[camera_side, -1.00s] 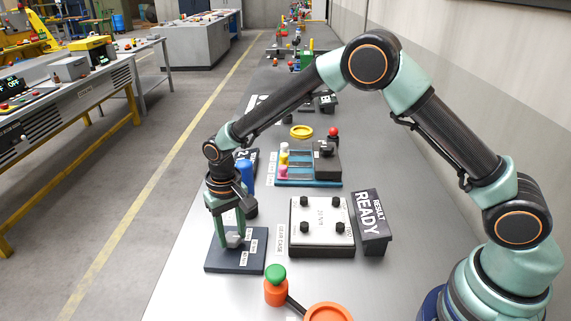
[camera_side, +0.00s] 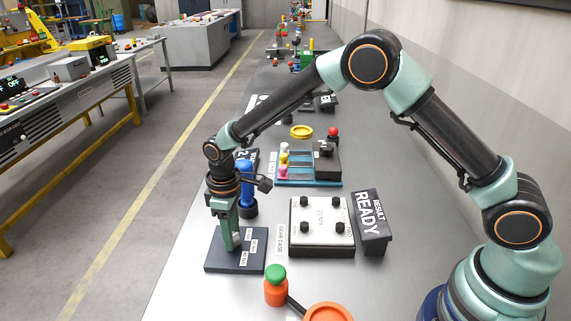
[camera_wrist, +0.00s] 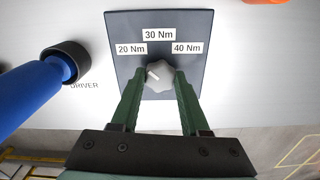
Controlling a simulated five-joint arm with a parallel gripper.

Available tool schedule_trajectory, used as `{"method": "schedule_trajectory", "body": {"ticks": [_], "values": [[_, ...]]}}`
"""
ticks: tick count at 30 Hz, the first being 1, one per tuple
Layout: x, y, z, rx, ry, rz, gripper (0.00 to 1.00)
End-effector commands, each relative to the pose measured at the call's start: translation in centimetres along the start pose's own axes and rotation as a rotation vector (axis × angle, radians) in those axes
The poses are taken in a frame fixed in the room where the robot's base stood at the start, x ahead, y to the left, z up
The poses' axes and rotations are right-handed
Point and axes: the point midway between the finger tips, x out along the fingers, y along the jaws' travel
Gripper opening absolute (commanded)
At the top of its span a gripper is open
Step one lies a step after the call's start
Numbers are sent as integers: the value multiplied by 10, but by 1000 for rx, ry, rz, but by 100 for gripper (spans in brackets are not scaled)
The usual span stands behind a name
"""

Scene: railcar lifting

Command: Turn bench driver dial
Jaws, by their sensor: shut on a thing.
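The dial (camera_wrist: 160,77) is a grey lobed knob on a dark blue plate (camera_wrist: 123,28) marked 20 Nm, 30 Nm and 40 Nm. Its white pointer mark leans up and left, towards the 20 Nm label. The plate also shows flat on the bench in the side view (camera_side: 222,262). My gripper (camera_wrist: 160,73) is shut on the dial, with one green finger on each side of it. In the side view my gripper (camera_side: 232,246) points down at the plate and its fingers hide the dial. The blue driver (camera_side: 245,178) stands upright in a dark holder just behind the plate.
A white box with black knobs (camera_side: 322,222) and a READY display (camera_side: 370,222) stand to the right. An orange bottle with a green cap (camera_side: 275,288) stands in front. A blue rack with coloured pieces (camera_side: 308,183) lies behind. The bench's left edge is close to the plate.

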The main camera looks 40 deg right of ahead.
Motion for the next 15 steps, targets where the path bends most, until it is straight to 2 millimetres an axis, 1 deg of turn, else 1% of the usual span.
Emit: {"method": "schedule_trajectory", "body": {"ticks": [6,15], "values": [[-1,0,0,-49,-1,0,0],[-1,0,0,-59,-1,0,0]]}}
